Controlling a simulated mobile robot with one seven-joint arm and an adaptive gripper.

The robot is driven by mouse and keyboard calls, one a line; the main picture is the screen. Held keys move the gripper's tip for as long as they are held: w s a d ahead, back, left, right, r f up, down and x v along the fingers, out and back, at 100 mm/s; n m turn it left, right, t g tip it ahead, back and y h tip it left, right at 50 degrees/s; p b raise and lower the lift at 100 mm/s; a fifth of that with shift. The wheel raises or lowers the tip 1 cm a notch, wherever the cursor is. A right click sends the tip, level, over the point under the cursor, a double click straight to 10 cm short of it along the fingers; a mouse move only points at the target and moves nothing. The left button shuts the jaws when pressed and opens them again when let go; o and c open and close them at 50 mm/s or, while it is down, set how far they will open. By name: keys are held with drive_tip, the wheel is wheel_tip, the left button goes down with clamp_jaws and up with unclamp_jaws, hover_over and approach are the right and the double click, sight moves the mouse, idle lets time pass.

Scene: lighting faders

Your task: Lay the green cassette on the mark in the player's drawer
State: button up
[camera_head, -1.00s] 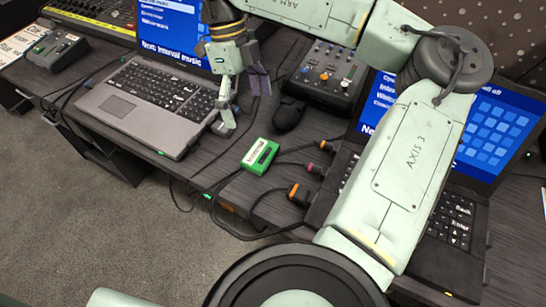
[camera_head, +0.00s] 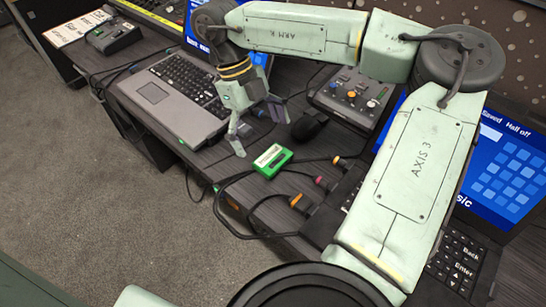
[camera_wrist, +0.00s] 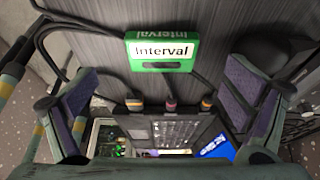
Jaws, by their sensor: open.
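The green cassette (camera_head: 273,160), with a white label, lies on the dark desk near its front edge. In the wrist view it (camera_wrist: 162,50) lies flat, its label reading "Interval", ahead of and between my spread fingers. My gripper (camera_head: 260,132) is open and empty, just behind and left of the cassette in the head view; its fingers (camera_wrist: 165,98) do not appear to touch it. A small grey and black device (camera_head: 113,36) stands at the far left. I cannot tell whether it is the player; no open drawer or mark is discernible.
A grey laptop (camera_head: 153,92) lies left of my gripper. A black mouse (camera_head: 308,127) and a fader box (camera_head: 352,95) stand behind the cassette. Cables with orange and pink plugs (camera_head: 303,203) lie right of it. A second laptop (camera_head: 462,240) is at the right.

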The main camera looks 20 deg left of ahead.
sight(272, 157)
drive_tip(key=shift+p+x, duration=0.9)
drive_tip(key=shift+x, duration=1.75)
drive_tip(key=shift+w+r, duration=0.1)
drive_tip(key=c, duration=1.4)
drive_tip(key=shift+o, duration=0.2)
drive_tip(key=shift+r, duration=0.1)
drive_tip(key=shift+r+b, duration=0.4)
drive_tip(key=shift+r, duration=0.15)
wheel_tip(272, 157, up, 2)
drive_tip(key=shift+r+b, duration=0.1)
drive_tip(key=shift+b, duration=0.45)
drive_tip(key=s+a+r+b, duration=0.1)
drive_tip(key=s+a+b, duration=0.2)
drive_tip(key=s, duration=1.2)
drive_tip(key=shift+a+r+b, duration=0.25)
drive_tip(key=shift+a+b, duration=0.1)
drive_tip(key=shift+a, duration=0.6)
